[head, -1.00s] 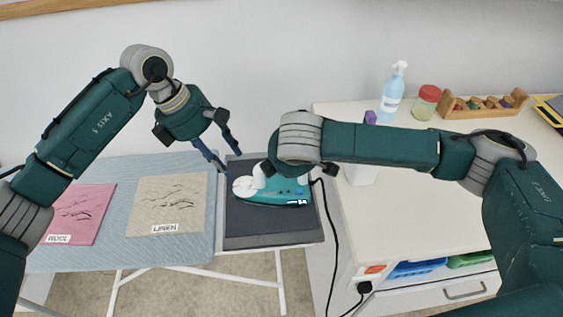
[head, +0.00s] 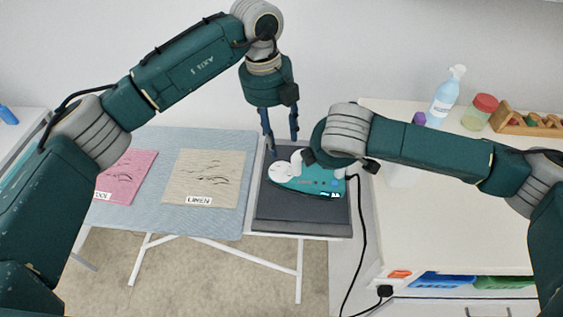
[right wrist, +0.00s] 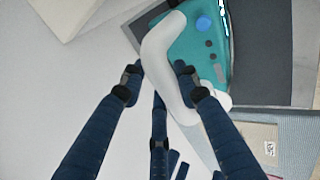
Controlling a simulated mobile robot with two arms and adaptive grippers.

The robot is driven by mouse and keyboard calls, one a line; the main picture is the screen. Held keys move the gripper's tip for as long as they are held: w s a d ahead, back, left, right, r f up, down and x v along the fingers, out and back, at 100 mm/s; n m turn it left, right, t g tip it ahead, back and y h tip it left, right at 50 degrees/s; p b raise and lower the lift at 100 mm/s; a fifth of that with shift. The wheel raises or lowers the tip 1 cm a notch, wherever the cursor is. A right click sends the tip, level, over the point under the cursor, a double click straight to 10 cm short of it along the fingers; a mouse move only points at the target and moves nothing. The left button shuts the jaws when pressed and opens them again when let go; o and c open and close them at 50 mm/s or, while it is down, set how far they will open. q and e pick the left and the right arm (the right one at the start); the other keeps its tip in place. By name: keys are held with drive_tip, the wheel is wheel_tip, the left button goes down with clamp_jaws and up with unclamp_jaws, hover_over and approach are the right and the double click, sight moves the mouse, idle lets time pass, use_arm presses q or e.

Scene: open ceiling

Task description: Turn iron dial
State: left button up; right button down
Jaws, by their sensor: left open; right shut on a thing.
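The teal iron (head: 310,186) rests on the dark pad (head: 300,213) at the right end of the ironing board. A round white part at its left end (head: 280,170) looks like the dial. My left gripper (head: 283,144) is open, fingers pointing down just above and behind the left end of the iron. My right gripper (right wrist: 160,82) is shut on the white iron handle (right wrist: 165,60), with a finger on either side of it. In the head view my right wrist hides that grip. A blue round button (right wrist: 203,24) shows on the iron in the right wrist view.
Pink cloth (head: 128,178) and linen cloth (head: 205,177) lie on the blue board (head: 235,145). A black cord (head: 364,240) runs from the iron down to a plug. The cabinet at right holds a spray bottle (head: 447,98) and a red-lidded jar (head: 480,111).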

sight(281, 166)
use_arm(q)
drive_tip(key=f+n, duration=0.3)
drive_tip(key=f+n+y, duration=0.1)
drive_tip(key=f+n, duration=0.2)
drive_tip(key=f, duration=0.1)
drive_tip(key=d+f+n, duration=0.1)
drive_tip(key=f+n, duration=0.2)
drive_tip(key=shift+w+f, duration=0.2)
drive_tip(key=shift+f, duration=0.2)
drive_tip(key=shift+a, duration=0.1)
clamp_jaws()
